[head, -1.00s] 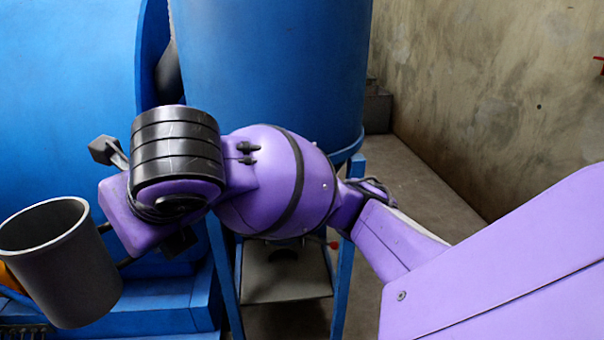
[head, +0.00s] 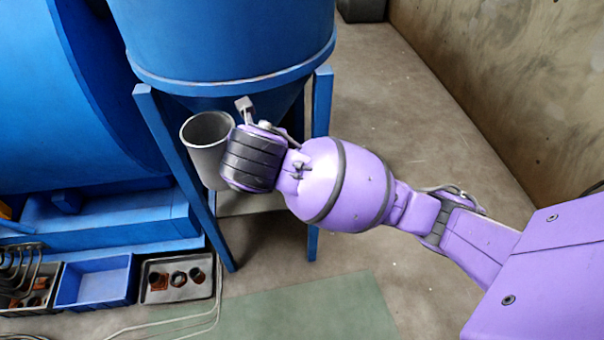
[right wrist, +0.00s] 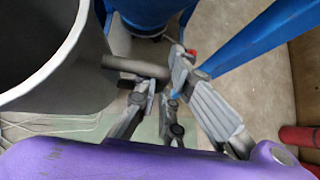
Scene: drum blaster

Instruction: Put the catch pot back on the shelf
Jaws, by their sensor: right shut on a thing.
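The catch pot, a grey open-topped cup (head: 207,150), hangs upright or slightly tilted in front of the hopper's left leg in the head view. Its wall and rim fill the left of the right wrist view (right wrist: 75,75). My right gripper (right wrist: 160,80) is shut on the pot's dark side handle (right wrist: 128,65); in the head view my wrist hides its fingers. The pot looks empty. A grey shelf plate (head: 240,205) shows between the blue legs under the hopper, partly covered by the pot and my arm. My left gripper is not in view.
The blue hopper (head: 230,40) stands on blue legs (head: 180,170) close around the pot. The blue drum machine (head: 60,100) is at the left. A blue bin (head: 95,283) and a tray of parts (head: 176,280) lie at lower left. The floor at right is clear.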

